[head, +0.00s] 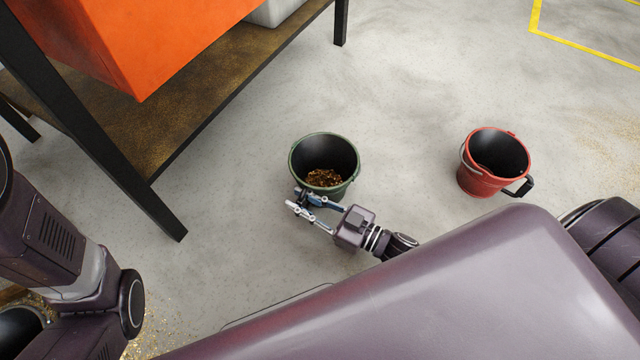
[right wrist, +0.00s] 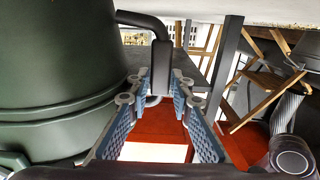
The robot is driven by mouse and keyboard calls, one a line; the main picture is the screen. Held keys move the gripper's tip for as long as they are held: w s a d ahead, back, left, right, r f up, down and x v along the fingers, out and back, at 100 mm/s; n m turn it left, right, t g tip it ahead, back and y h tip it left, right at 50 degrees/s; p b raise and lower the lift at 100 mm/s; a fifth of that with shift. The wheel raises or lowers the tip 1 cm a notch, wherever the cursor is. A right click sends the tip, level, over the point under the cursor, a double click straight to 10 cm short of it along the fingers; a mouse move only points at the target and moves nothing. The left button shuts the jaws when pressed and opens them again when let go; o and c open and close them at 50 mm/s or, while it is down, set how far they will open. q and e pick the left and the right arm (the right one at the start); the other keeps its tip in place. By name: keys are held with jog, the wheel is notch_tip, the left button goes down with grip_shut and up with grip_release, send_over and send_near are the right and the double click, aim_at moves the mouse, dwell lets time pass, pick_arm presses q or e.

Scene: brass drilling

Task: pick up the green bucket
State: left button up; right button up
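The green bucket (head: 292,160) stands upright on the floor, dark inside, with brass-coloured shavings (head: 324,178) at its bottom. Its green wall (right wrist: 55,60) fills the left of the right wrist view. Its black handle grip (right wrist: 161,65) hangs off the bucket's side, in line with the gap between my right fingers. My right gripper (head: 297,200) is at the bucket's near side, fingers apart, with nothing clamped. In the right wrist view the padded fingers (right wrist: 160,105) are spread on either side of the grip's lower end; contact cannot be told. My left gripper is not in view.
A red bucket (head: 480,183) stands to the right on the floor. A dark-legged table (head: 190,110) with a brown lower shelf and an orange box (head: 150,40) is at upper left. The floor (head: 410,90) between the buckets is clear.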

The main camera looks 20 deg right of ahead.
grip_shut()
jog(key=shift+w+r, duration=0.1)
jog(key=shift+r, duration=0.1)
dwell(0.4)
